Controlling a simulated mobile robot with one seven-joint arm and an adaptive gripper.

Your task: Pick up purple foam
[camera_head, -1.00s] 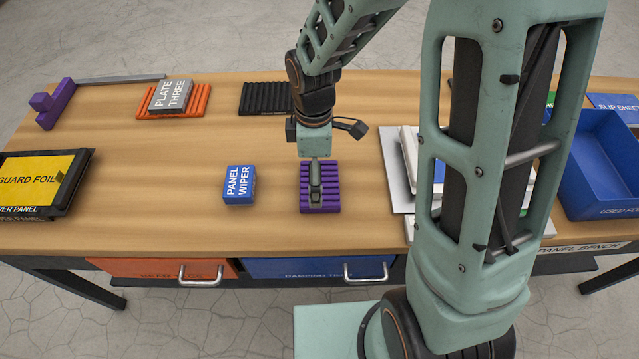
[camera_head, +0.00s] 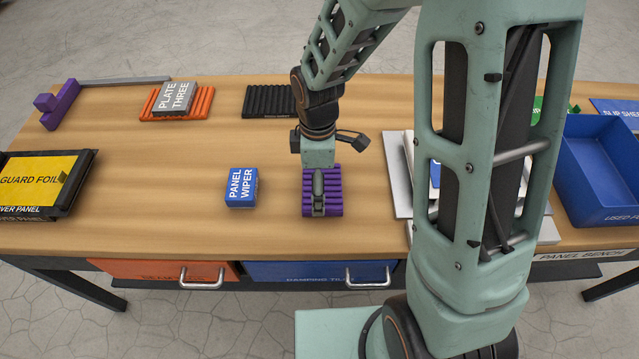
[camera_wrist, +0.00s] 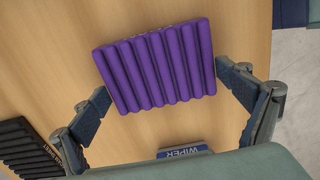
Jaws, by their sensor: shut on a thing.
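The purple foam (camera_head: 335,188) is a ribbed block near the front middle of the wooden bench. In the wrist view the foam (camera_wrist: 157,66) lies tilted between the two fingers, one at its left edge and one at its right edge. My gripper (camera_head: 318,194) points down over it and is shut on it. The foam looks at or very near the bench top; I cannot tell whether there is a gap beneath it.
The blue panel wiper (camera_head: 241,188) sits just left of the foam. A black ribbed block (camera_head: 270,101), an orange ribbed block (camera_head: 204,104) under plate three (camera_head: 174,96), and a purple stepped block (camera_head: 62,106) lie farther back. A blue bin (camera_head: 603,205) stands right.

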